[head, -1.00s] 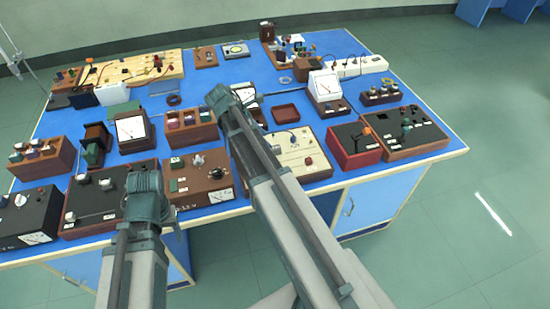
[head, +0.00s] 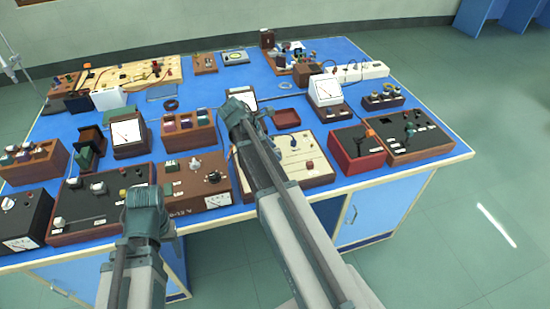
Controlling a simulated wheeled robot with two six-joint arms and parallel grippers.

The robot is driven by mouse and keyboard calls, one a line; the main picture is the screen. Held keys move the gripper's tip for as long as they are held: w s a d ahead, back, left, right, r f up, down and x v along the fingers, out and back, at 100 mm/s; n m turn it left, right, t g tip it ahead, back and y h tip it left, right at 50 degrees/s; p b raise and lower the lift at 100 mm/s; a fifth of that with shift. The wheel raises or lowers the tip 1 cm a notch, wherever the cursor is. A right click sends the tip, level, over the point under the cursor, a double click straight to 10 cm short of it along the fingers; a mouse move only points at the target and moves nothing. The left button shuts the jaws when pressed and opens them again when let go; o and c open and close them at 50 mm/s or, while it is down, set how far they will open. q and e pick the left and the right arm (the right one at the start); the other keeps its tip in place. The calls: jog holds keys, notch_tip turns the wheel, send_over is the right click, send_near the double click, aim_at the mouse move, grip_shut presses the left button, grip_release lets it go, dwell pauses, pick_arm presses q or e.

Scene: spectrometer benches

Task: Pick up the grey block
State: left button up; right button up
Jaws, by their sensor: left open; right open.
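I cannot make out a grey block with certainty among the many small items on the blue-topped bench (head: 232,68). My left gripper (head: 143,192) is at the front edge of the bench, in front of a brown control box (head: 193,183) and a dark box with knobs (head: 75,215). My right gripper (head: 236,108) is over the middle of the bench, left of a small red-brown tray (head: 285,116). Both grippers are seen from behind, and their fingertips are mostly hidden. Neither shows anything held.
A white meter (head: 325,90) stands right of centre. A cream panel box (head: 303,150), a red box (head: 358,150) and a brown switch box (head: 420,138) line the front right. Wooden racks (head: 188,138) and another meter (head: 127,132) crowd the left. Bare blue surface shows at the back middle.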

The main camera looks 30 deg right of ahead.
grip_shut()
pick_arm(q)
jog(key=shift+r, duration=0.1)
pick_arm(e)
jog(key=shift+r, duration=0.15)
jog(key=shift+r+p, duration=0.55)
jog(key=shift+p, duration=0.1)
notch_tip(320, 180, up, 3)
jog(key=p, duration=0.3)
pick_arm(q)
notch_tip(320, 180, up, 5)
jog(key=shift+f+p, duration=0.1)
jog(key=shift+p, duration=0.25)
pick_arm(e)
jog(key=s+a, duration=0.3)
jog(key=s, duration=0.4)
jog(key=s+a, duration=0.3)
jog(key=s, duration=0.4)
jog(key=shift+s+a+r, duration=0.3)
jog(key=shift+s+r, duration=0.05)
jog(key=shift+r, duration=0.1)
pick_arm(q)
jog(key=shift+r+p, duration=1.5)
jog(key=shift+r, duration=0.05)
pick_arm(e)
jog(key=shift+r, duration=1.4)
pick_arm(q)
jog(key=shift+c, duration=0.2)
